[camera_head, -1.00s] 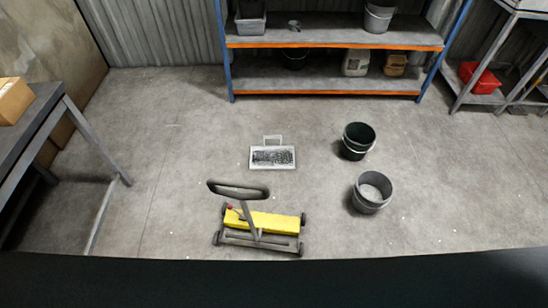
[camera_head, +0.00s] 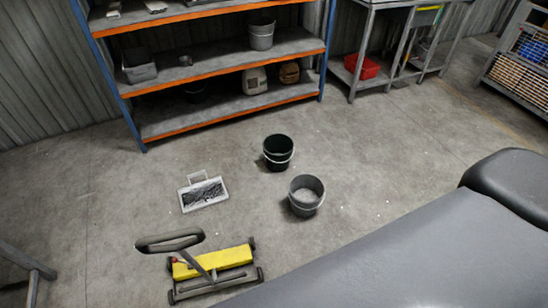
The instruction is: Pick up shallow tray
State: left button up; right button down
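A shallow tray (camera_head: 191,201) lies flat on the concrete floor, left of the middle of the view. It is light-rimmed, with a handle-like loop at its back edge and dark, speckled material inside. A wheeled tool with a yellow body (camera_head: 214,262) and a dark loop handle stands on the floor in front of it. Neither of my grippers is in view, and nothing touches the tray.
A shelf unit with orange beams (camera_head: 230,101) is behind. A red bin (camera_head: 361,67) sits on a rack at the back. Bare floor surrounds the tray.

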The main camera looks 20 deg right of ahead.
aim_at(200, 195)
jog(key=u, duration=0.55)
jog(key=j+u, duration=0.1)
jog(key=u, duration=0.95)
jog(key=i+j+u, duration=0.1)
jog(key=u, duration=1.45)
jog(key=i+u, duration=0.1)
jog(key=u, duration=0.95)
jog(key=i+l+u, duration=0.15)
jog(key=u, duration=0.35)
jog(key=l+u, duration=0.5)
jog(key=l+z, duration=0.45)
jog(key=l, duration=0.35)
jog(key=i+l+z, duration=0.1)
jog(key=l+z, duration=0.3)
jog(key=l, duration=0.4)
